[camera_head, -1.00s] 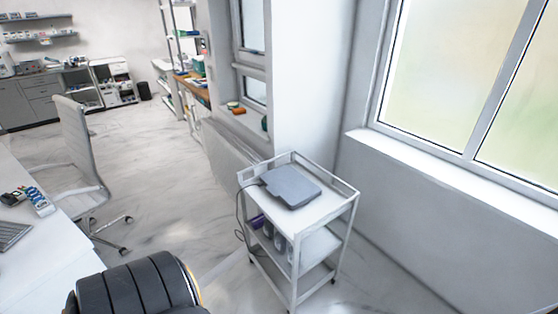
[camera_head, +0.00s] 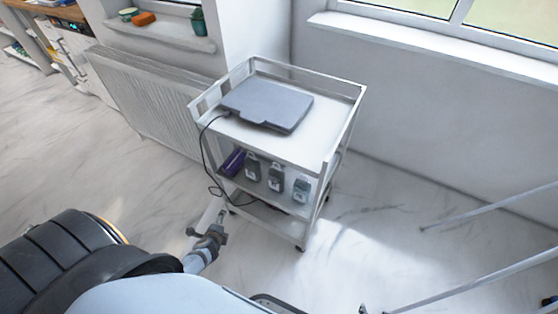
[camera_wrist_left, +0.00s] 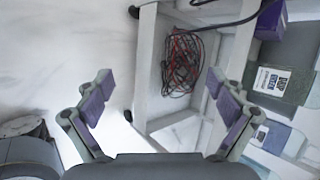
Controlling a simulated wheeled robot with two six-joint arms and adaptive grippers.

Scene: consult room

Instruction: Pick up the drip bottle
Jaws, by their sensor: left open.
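Three small grey bottles with pale labels stand in a row on the middle shelf of the white trolley (camera_head: 345,120): a left one (camera_head: 252,168), a middle one (camera_head: 275,178) and a right one (camera_head: 301,189). I cannot tell which is the drip bottle. A labelled bottle (camera_wrist_left: 280,86) and part of another (camera_wrist_left: 272,136) show at the right of the left wrist view. My left gripper (camera_head: 220,222) is low beside the trolley's left side, apart from the bottles. Its fingers (camera_wrist_left: 160,90) are open and empty. My right gripper is not in view.
A purple box (camera_head: 233,162) lies left of the bottles; it also shows in the wrist view (camera_wrist_left: 271,20). A flat grey device (camera_head: 267,103) lies on top, its black cable hanging down the left side. Red and black wires (camera_wrist_left: 182,65) lie low. A radiator (camera_head: 150,100) stands behind.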

